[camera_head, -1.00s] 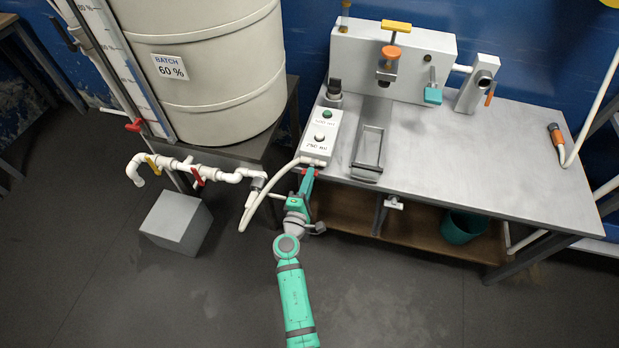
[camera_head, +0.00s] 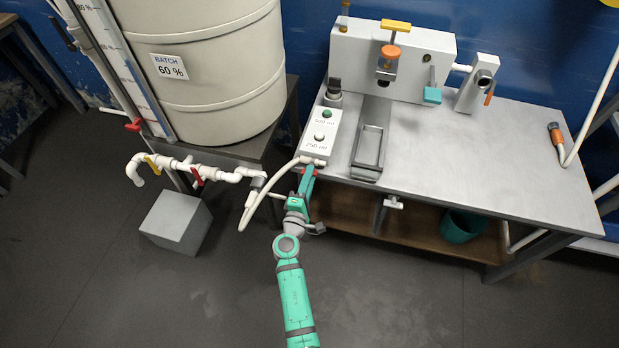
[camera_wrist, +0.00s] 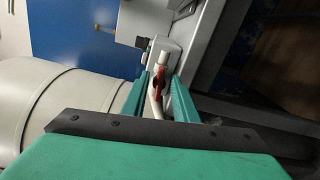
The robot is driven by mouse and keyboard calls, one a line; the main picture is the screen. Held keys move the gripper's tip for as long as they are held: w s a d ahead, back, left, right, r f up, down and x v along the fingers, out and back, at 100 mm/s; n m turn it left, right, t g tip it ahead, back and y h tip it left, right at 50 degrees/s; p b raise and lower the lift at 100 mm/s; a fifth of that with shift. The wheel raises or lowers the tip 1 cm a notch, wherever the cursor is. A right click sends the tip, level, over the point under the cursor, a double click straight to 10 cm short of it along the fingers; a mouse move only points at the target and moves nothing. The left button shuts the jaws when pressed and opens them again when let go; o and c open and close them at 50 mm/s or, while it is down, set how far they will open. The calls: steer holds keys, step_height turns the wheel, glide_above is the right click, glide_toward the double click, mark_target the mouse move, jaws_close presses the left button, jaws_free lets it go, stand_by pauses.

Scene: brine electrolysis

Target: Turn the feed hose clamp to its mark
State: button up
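The white feed hose (camera_head: 262,196) curves from the tank's pipework to the front of the grey-white control box (camera_head: 321,137). In the wrist view, a small red clamp (camera_wrist: 158,83) sits on the hose between my two green fingers. My gripper (camera_wrist: 162,92) is around the clamp, with a narrow gap seeming to show beside it; contact is not clear. In the head view, my gripper (camera_head: 307,182) is at the hose end just in front of the box and largely covers the clamp. No clamp mark can be made out.
The large tank (camera_head: 215,80) stands at the left, with white pipework (camera_head: 180,165) and red and yellow valve handles below. The bench (camera_head: 480,165) has a metal tray (camera_head: 368,152) and a clamp stand. A grey block (camera_head: 176,222) is on the floor.

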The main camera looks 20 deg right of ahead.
steer(key=v, duration=1)
steer(key=shift+s+a, duration=0.25)
steer(key=shift+s, duration=0.1)
steer(key=s+a+f+m+g+y, duration=0.1)
steer(key=s+a+f+m+y, duration=0.2)
steer(key=s, duration=0.6)
steer(key=s+a+f+m+y, duration=0.1)
steer(key=s+a+f+y, duration=0.25)
steer(key=s+a, duration=0.45)
steer(key=s+a+r+m+t+y, duration=0.1)
steer(key=s+r+m, duration=0.7)
steer(key=s+r, duration=0.8)
steer(key=shift+s+a+m+y, duration=0.4)
steer(key=shift+s+a+y, duration=0.4)
steer(key=shift+y, duration=0.45)
steer(key=shift+d+r, duration=0.1)
steer(key=shift+c, duration=0.4)
